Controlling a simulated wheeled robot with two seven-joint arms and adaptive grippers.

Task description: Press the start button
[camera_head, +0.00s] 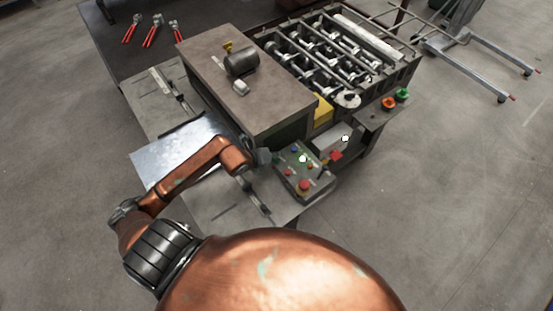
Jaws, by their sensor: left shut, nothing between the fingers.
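A grey control panel (290,177) sits at the front corner of the duct forming machine. It carries small coloured buttons, a bright white spot near its middle and a large red knob (303,186) at its near end. A green button (402,94) and an orange-red button (388,103) stand on a side shelf farther right. I cannot read which one is marked start. My left gripper (264,157) is shut and empty, just left of the panel's far-left edge. I cannot tell whether it touches the panel. My right gripper is out of view.
The machine's brown cabinet (240,75) rises behind the panel, with a dark motor (241,61) on top. The roller bed (335,50) is behind right. A metal sheet (160,165) lies left, partly under my arm. Red-handled tools (152,32) lie on a dark table.

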